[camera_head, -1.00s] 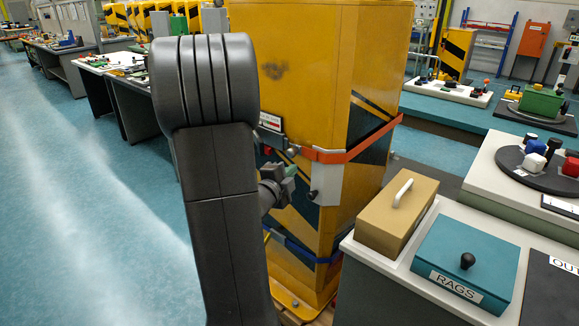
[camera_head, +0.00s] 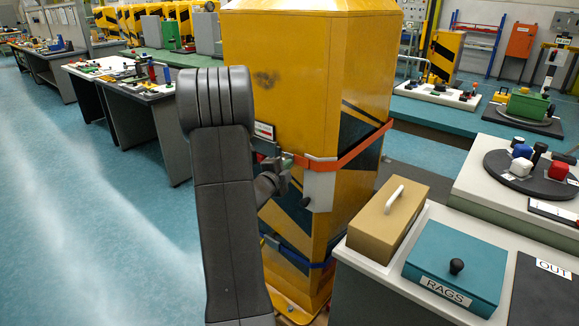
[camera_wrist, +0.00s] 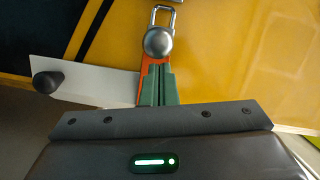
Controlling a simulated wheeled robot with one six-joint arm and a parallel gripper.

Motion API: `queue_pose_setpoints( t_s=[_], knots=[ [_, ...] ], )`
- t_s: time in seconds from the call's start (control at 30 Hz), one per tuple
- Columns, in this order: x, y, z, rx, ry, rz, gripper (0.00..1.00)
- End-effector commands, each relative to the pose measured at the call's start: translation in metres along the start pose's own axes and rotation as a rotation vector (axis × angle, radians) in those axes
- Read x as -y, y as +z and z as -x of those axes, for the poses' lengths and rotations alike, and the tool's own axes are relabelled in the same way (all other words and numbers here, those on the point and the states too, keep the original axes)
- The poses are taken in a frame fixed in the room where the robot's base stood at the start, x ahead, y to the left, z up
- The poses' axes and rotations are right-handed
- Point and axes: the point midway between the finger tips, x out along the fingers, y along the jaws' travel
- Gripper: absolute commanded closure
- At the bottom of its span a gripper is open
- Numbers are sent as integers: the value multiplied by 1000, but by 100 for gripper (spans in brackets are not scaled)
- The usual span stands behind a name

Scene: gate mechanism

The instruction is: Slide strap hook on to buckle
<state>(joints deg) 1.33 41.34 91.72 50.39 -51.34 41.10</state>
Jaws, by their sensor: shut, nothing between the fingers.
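An orange strap (camera_head: 350,157) runs around the yellow cabinet (camera_head: 290,60), its near end at the cabinet's front by a white plate with a dark knob (camera_head: 319,187). In the wrist view, the orange strap (camera_wrist: 146,67) shows beside my fingers. A silver round knob (camera_wrist: 158,42) lies just beyond the fingertips, with a metal loop (camera_wrist: 165,14) above it. I cannot tell whether the loop is around the knob or only beside it. My gripper (camera_wrist: 158,70) has green fingers, shut and empty, close to the strap end. In the head view my arm hides much of this area.
A blue strap (camera_head: 300,255) crosses the cabinet lower down. At right, a bench carries a tan box with a white handle (camera_head: 390,212) and a teal RAGS box (camera_head: 455,265). The white plate (camera_wrist: 100,84) stands left of my fingers. Open floor lies at left.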

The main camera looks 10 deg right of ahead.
Motion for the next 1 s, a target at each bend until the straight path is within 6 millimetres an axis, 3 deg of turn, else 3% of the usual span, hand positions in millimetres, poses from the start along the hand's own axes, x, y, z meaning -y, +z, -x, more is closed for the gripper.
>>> queue_pose_setpoints(
  t_s=[0.23, 0.53, 0.87, 1.0],
  knots=[
    [0, 1, 0, 0, 0, 0, 100],
    [9, 32, -8, 0, -1, -2, 100],
    [10, 31, -8, 2, -1, -1, 100],
    [10, 22, -12, 0, -2, -2, 100]
  ],
)
